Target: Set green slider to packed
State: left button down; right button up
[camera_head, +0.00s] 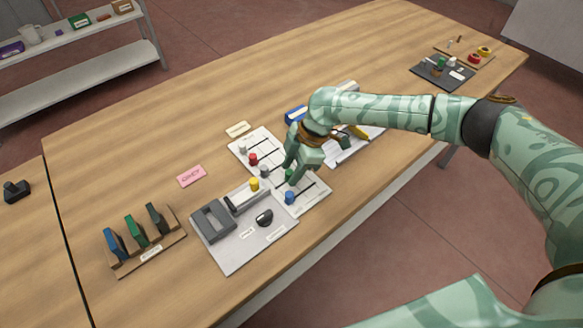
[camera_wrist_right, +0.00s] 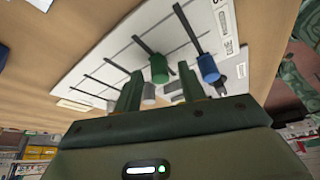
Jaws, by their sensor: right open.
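The white slider board (camera_head: 312,197) lies on the table with several dark slots and coloured knobs. The green slider (camera_head: 289,174) is a green knob in one slot, partly hidden by my right gripper (camera_head: 291,169). In the right wrist view the green slider (camera_wrist_right: 159,68) appears between the two fingertips of my right gripper (camera_wrist_right: 160,78), with space on its sides. The gripper is open. The blue slider (camera_wrist_right: 208,68) is close beside one finger; it also shows in the head view (camera_head: 289,198). The board's printed words are too small to read. My left gripper is not in view.
Red (camera_head: 253,159) and grey (camera_head: 264,171) knobs sit on the same board. A rack of coloured blocks (camera_head: 150,262) and a pink card (camera_head: 191,175) lie left. The far table is mostly clear.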

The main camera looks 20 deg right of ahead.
jog(key=p+v, duration=0.4)
jog(key=v, duration=1.2)
jog(key=shift+d, duration=0.1)
